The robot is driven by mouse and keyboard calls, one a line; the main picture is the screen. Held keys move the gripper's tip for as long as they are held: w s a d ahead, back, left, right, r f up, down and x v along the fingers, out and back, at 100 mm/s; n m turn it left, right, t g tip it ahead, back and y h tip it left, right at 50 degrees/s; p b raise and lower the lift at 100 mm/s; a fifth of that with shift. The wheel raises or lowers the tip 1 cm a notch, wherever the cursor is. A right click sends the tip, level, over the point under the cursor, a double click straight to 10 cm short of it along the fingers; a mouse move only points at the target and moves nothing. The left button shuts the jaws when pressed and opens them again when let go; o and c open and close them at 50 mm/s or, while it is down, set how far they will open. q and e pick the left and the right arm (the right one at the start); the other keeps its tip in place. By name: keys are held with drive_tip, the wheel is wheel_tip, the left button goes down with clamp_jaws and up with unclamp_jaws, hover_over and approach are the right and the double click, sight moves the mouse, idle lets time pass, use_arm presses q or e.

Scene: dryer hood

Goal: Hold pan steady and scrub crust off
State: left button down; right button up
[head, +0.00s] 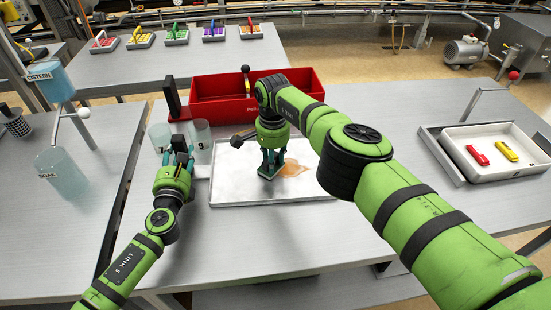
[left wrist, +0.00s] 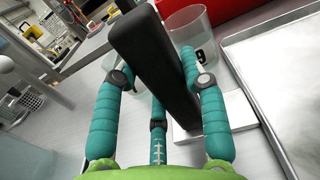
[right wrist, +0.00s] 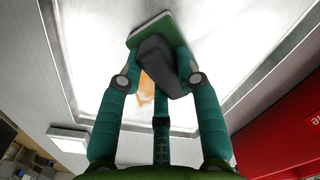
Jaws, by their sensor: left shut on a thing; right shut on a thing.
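The pan (head: 230,185) is a flat, silver-grey rectangular tray on the middle table. An orange-brown crust (head: 292,168) lies on its right half, partly hidden by my right arm. My left gripper (head: 178,158) is shut on a black upright handle (left wrist: 155,65) beside the pan's left edge, by a small white block. My right gripper (head: 270,153) is shut on a scrubber (head: 268,173) with a dark grip and a green pad. The pad is low over the pan, just left of the crust; contact cannot be told. The right wrist view shows the scrubber (right wrist: 160,55) between the fingers.
Two clear numbered beakers (head: 200,135) stand close behind my left gripper. A red box (head: 220,90) lies behind the pan. A white tray (head: 480,165) with a red and a yellow item stands at right. A cistern (head: 52,82) stands at left. The table front is clear.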

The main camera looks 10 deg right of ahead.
drive_tip(key=shift+s+d+f, duration=0.15)
drive_tip(key=shift+d, duration=0.9)
drive_tip(key=shift+s+d+f, duration=0.1)
drive_tip(key=shift+d+f, duration=0.05)
drive_tip(key=shift+d, duration=0.9)
drive_tip(key=shift+s+d+r, duration=0.1)
drive_tip(key=shift+s+d, duration=0.05)
drive_tip(key=shift+d, duration=1.8)
drive_tip(key=shift+s+d, duration=0.1)
drive_tip(key=shift+d, duration=1.85)
drive_tip(key=shift+w+a+r, duration=0.1)
drive_tip(key=shift+w+a, duration=0.05)
drive_tip(key=shift+a, duration=4.05)
drive_tip(key=shift+w+a, duration=0.15)
drive_tip(key=shift+a, duration=1.9)
